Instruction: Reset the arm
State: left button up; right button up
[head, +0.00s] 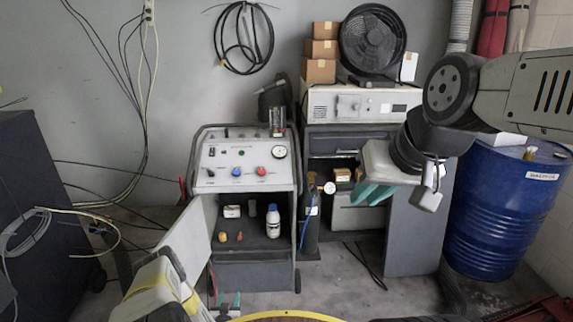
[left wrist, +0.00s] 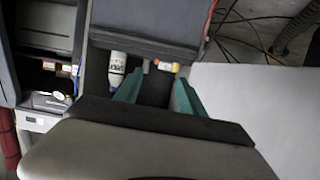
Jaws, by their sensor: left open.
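My left gripper (head: 226,303) is low at the bottom of the head view, in front of the grey cart. In the left wrist view its two teal fingers (left wrist: 155,95) are spread apart with nothing between them. My right arm comes in from the right, and my right gripper (head: 367,193) hangs in front of the grey cabinet. Its teal fingers point down and left; their overlap hides whether they are apart. I see nothing held in it.
The grey cart (head: 245,180) carries a gauge panel, with a white bottle (head: 273,221) and small items on its shelf. A blue drum (head: 500,215) stands at the right. A dark cabinet (head: 45,200) and loose cables are at the left. A yellow-rimmed round object (head: 285,315) is at the bottom edge.

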pick_arm(q)
jog(key=w+a+r+m+g+h, duration=0.1)
jog(key=w+a+r, duration=0.1)
jog(key=w+r, duration=0.75)
jog(key=w+a+r+m+g, duration=0.15)
jog(key=w+r, duration=0.45)
jog(key=r, duration=0.6)
notch_tip(320, 180, up, 23)
jog(key=s+d+g, duration=0.1)
jog(key=d+g, duration=0.1)
jog(key=s+d+r+g, duration=0.1)
jog(key=s+d+r, duration=0.1)
jog(key=s+r, duration=0.6)
jog(key=s+d+r, duration=0.3)
jog(key=s+r, duration=0.3)
jog(key=r, duration=0.4)
jog(key=s+d+r+g, duration=0.1)
jog(key=s+r, duration=0.1)
jog(key=s, duration=0.7)
jog(key=s+d+r+n+h, duration=0.1)
jog(key=s+d, duration=0.1)
jog(key=s, duration=0.7)
jog(key=s+d+r+g+h, duration=0.1)
jog(key=s+d+r, duration=0.1)
jog(key=s, duration=0.7)
jog(key=shift+r+g, duration=0.35)
jog(key=shift+n, duration=0.25)
